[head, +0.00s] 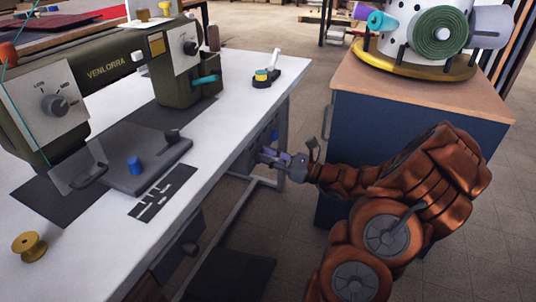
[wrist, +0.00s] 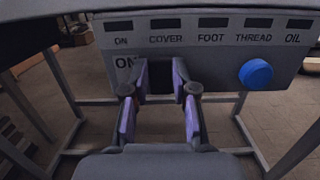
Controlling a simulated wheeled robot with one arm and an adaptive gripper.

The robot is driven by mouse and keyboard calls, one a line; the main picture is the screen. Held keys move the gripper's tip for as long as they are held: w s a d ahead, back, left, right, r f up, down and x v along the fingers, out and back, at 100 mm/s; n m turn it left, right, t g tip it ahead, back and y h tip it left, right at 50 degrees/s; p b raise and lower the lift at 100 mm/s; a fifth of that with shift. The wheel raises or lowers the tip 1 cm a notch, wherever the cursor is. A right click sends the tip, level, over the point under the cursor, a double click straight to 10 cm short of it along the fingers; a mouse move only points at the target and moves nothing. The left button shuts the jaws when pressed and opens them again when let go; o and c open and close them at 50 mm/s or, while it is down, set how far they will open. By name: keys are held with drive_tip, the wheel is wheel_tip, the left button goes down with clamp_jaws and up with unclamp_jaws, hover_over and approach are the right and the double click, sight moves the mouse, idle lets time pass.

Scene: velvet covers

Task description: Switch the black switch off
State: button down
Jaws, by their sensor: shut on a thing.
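The grey switch panel (wrist: 215,60) hangs under the table edge in the wrist view, with the labels ON, COVER, FOOT, THREAD and OIL along its top. A larger ON mark shows on its face, left of my fingers. The black switch (wrist: 160,77) is a dark block on the panel below COVER, partly hidden by the fingers. My gripper (wrist: 161,84) has its two purple fingers shut on the black switch, one on each side. In the head view my gripper (head: 271,155) reaches to the table's right side, and the switch cannot be made out there.
A round blue knob (wrist: 256,73) sits on the panel just right of my fingers. The white table (head: 105,240) carries a green sewing machine (head: 105,72) above. A blue cabinet (head: 375,135) stands close behind my arm. Table legs and bars frame the space below.

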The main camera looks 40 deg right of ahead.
drive_tip(key=shift+f+t+y, duration=0.2)
drive_tip(key=shift+t+y, duration=0.1)
drive_tip(key=shift+t, duration=0.2)
drive_tip(key=c, duration=0.9)
unclamp_jaws()
drive_tip(key=shift+s, duration=0.1)
drive_tip(key=v, duration=1.2)
